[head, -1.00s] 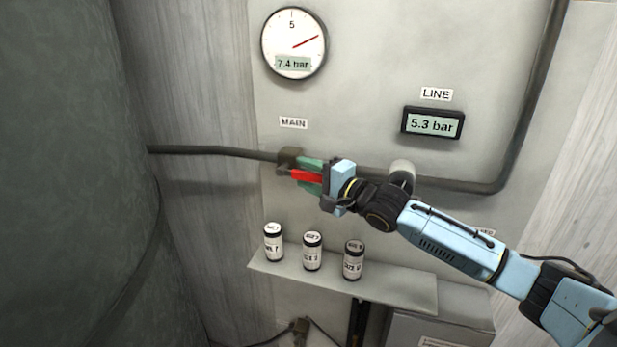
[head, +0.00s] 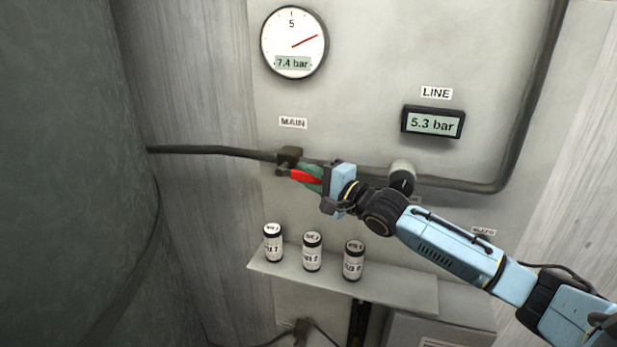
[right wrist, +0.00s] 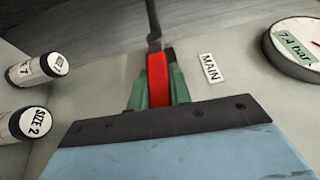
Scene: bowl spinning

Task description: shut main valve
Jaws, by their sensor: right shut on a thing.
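The main valve is a dark body (head: 289,155) on the pipe below the MAIN label (head: 293,123). Its red lever (head: 304,177) points right from the body, slanting a little down, roughly along the pipe. My right gripper (head: 308,176) is shut on the red lever. In the right wrist view the red lever (right wrist: 157,80) sits between the two green fingers (right wrist: 157,88), with the dark pipe beyond it. The lever's outer end is hidden by the gripper. My left gripper is not in view.
A round gauge (head: 294,43) reads 7.4 bar, and the LINE display (head: 433,123) reads 5.3 bar. Three small canisters (head: 312,252) stand on a shelf (head: 400,288) below the valve. A big dark tank (head: 70,180) fills the left. A pale round knob (head: 402,170) sits behind my arm.

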